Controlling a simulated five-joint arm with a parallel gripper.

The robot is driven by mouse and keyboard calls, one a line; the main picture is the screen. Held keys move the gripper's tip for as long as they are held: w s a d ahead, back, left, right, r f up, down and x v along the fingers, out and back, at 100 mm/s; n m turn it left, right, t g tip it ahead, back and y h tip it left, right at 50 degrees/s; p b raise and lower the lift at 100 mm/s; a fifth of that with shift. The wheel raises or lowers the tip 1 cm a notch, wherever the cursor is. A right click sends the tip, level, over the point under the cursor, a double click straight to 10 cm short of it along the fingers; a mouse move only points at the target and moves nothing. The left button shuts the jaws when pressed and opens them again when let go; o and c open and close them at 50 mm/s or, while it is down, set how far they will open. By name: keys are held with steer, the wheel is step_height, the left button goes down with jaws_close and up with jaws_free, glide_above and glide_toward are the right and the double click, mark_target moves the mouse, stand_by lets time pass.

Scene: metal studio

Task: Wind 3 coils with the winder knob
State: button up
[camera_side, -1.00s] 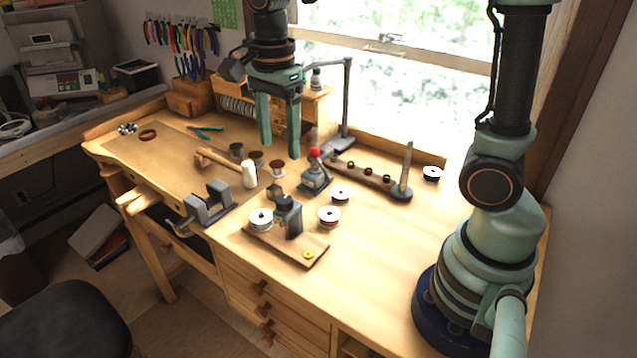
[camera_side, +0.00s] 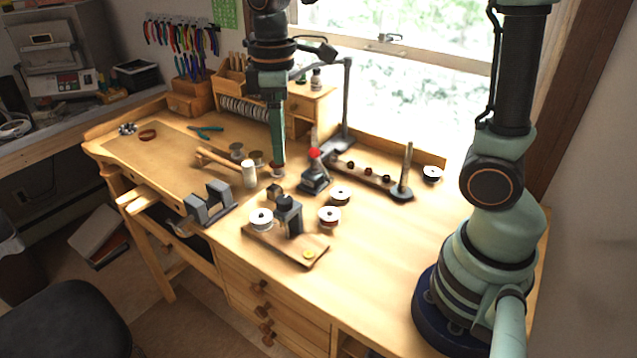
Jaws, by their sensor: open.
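My gripper (camera_side: 278,161) hangs over the middle of the bench, fingers pointing down. I see it edge-on, so one finger covers the other and the gap is hidden; the jaws are open. Its tips are at or just above a small brown-red spool (camera_side: 277,173); contact cannot be told. A small dark device with a red ball knob (camera_side: 314,153) stands just right of the tips. In front, a wooden board (camera_side: 290,254) carries a dark block (camera_side: 289,216), a white-flanged spool (camera_side: 261,219) and a small yellow disc (camera_side: 309,254). I cannot tell which part is the winder knob.
Two white-topped spools (camera_side: 329,216) (camera_side: 340,195) lie right of the block. A wooden bar with several dark rings and an upright post (camera_side: 407,170) is behind. A mallet (camera_side: 249,174), grey vise (camera_side: 208,203) and dark stand (camera_side: 346,100) surround the gripper. The front right bench is clear.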

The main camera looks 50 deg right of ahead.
mark_target(284, 199)
step_height(284, 199, down, 12)
steer(key=n, duration=0.9)
jaws_close()
